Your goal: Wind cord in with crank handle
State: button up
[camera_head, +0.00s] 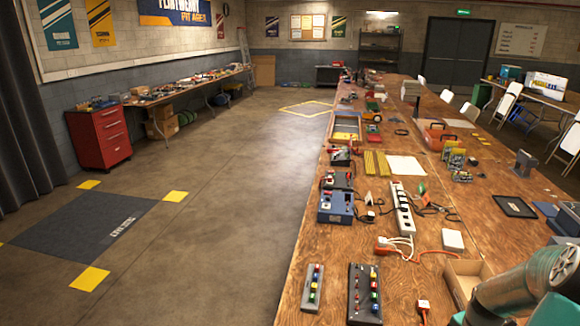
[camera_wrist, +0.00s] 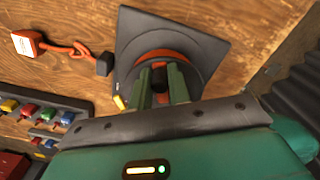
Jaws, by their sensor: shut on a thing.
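In the wrist view a dark reel (camera_wrist: 200,55) sits on a dark square plate (camera_wrist: 130,35), with orange cord (camera_wrist: 165,55) wound on it. My gripper (camera_wrist: 160,82) is in front of the reel, its green fingers shut on a dark crank handle (camera_wrist: 158,78); the fingers hide most of the handle. A short orange cord (camera_wrist: 65,48) runs on the wood from an orange and white plug (camera_wrist: 25,42) to a small black block (camera_wrist: 104,64) beside the plate. In the head view the same plug (camera_head: 423,305) lies near the bottom; the reel and my gripper are not visible.
Racks with coloured cells (camera_head: 313,285) (camera_head: 364,290) stand at the bench's near left edge. A dark ribbed object (camera_wrist: 292,85) is at the wrist view's right.

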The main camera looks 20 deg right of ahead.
jog(key=shift+o, duration=0.8)
jog(key=shift+s+a, duration=0.25)
jog(key=shift+s, duration=0.45)
jog(key=shift+s+a, duration=0.25)
jog(key=shift+s, duration=0.45)
jog(key=shift+s+a, duration=0.25)
jog(key=shift+a, duration=0.25)
jog(key=shift+s+a, duration=0.2)
jog(key=shift+a, duration=0.25)
jog(key=shift+c, duration=0.6)
jog(key=shift+a, duration=0.25)
jog(key=shift+c, duration=0.8)
jog(key=shift+w+a, duration=0.1)
jog(key=shift+a, duration=0.5)
grip_shut()
jog(key=o, duration=0.5)
grip_release()
jog(key=shift+d, duration=0.1)
jog(key=shift+w, duration=0.1)
jog(key=shift+c, duration=0.4)
